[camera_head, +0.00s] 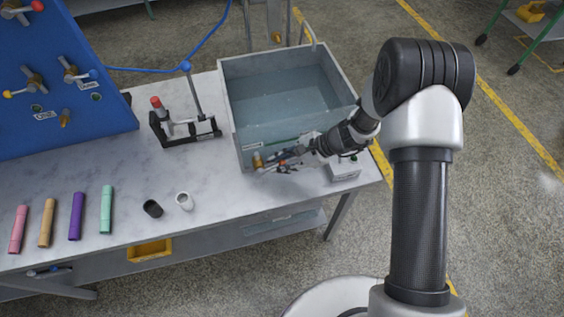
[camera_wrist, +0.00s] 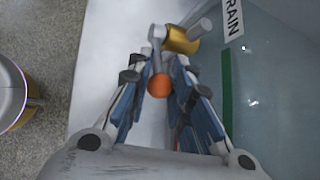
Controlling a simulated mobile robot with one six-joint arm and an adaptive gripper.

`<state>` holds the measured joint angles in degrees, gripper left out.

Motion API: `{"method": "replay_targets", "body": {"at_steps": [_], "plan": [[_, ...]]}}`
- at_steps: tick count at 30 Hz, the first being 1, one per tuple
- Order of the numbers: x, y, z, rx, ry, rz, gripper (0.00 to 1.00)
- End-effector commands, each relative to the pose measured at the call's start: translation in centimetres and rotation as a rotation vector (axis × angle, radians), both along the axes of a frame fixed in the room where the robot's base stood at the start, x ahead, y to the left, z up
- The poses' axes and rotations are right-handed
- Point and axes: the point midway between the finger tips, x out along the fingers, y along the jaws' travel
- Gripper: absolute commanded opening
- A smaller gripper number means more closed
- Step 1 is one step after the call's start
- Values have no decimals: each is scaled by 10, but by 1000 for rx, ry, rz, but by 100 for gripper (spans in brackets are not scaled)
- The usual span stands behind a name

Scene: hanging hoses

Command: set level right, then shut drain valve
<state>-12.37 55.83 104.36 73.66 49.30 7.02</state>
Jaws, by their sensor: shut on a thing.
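The grey tank (camera_head: 236,122) on the bench holds clear water (camera_head: 285,98). I cannot tell its exact level against the green band (camera_wrist: 227,88), seen on the tank's wall in the wrist view. The brass drain valve (camera_head: 257,160) sits low on the tank's near side; it also shows in the wrist view (camera_wrist: 181,40), beside a DRAIN label (camera_wrist: 233,18). Its lever ends in an orange knob (camera_wrist: 158,86). My gripper (camera_head: 277,160) is at the valve, shut on this lever, with the knob between its fingers in the wrist view (camera_wrist: 163,70).
A white box (camera_head: 344,170) stands right of my gripper. A black stand with a red knob (camera_head: 156,102) is left of the tank. A blue valve panel (camera_head: 60,75) stands further left.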

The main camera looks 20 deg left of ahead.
Motion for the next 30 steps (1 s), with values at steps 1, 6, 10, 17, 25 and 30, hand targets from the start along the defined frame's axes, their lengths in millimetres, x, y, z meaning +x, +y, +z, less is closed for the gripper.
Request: {"method": "replay_targets", "body": {"at_steps": [1,6,10,17,25,30], "plan": [[0,0,0,0,0,0,0],[0,0,0,0,0,0,0],[0,0,0,0,0,0,0],[1,-1,-8,39,26,-4,0],[2,-4,-21,117,73,-2,0],[2,-4,-21,114,74,-3,0]]}}
